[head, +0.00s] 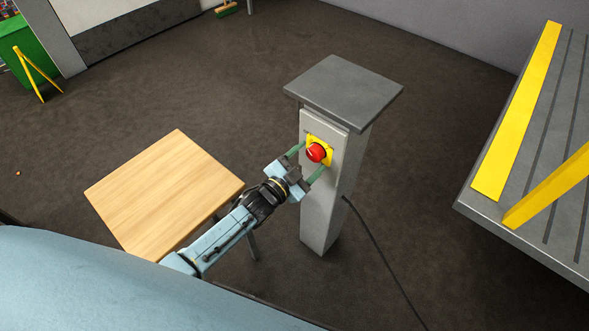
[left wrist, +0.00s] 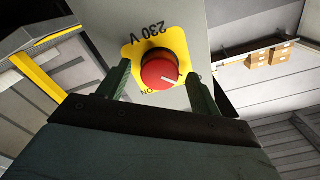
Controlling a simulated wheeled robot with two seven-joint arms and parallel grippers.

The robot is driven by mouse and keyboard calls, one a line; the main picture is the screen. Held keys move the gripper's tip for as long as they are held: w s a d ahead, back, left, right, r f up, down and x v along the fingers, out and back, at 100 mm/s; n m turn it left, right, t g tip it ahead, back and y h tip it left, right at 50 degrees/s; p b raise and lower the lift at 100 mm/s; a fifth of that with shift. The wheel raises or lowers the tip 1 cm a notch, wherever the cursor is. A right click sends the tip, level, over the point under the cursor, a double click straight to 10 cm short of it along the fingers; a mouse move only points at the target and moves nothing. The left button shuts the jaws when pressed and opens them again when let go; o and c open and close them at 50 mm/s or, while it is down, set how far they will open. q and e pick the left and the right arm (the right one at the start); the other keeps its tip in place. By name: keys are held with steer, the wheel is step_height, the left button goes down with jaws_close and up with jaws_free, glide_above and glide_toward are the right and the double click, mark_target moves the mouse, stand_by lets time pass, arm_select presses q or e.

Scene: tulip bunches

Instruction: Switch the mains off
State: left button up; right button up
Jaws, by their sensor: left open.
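The mains switch is a red round knob (head: 316,152) on a yellow plate (head: 328,143), set on the front of a grey pillar (head: 318,215). In the left wrist view the red knob (left wrist: 163,70) has a white pointer mark aimed to the right. The yellow plate (left wrist: 133,52) there reads "230 V", upside down, with "ON" partly hidden below the knob. My left gripper (head: 308,162) is open, its two green fingers on either side of the knob. In the left wrist view a gap shows between each finger and the knob. My right gripper is not in view.
A wooden table (head: 165,190) stands left of the pillar, close under my left arm. A black cable (head: 380,250) runs from the pillar along the floor. A grey platform with a yellow edge strip (head: 520,110) is at the right. Dark floor behind the pillar is clear.

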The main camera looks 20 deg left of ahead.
arm_select(q)
steer(key=p+v, duration=0.2)
steer(key=v, duration=1.1)
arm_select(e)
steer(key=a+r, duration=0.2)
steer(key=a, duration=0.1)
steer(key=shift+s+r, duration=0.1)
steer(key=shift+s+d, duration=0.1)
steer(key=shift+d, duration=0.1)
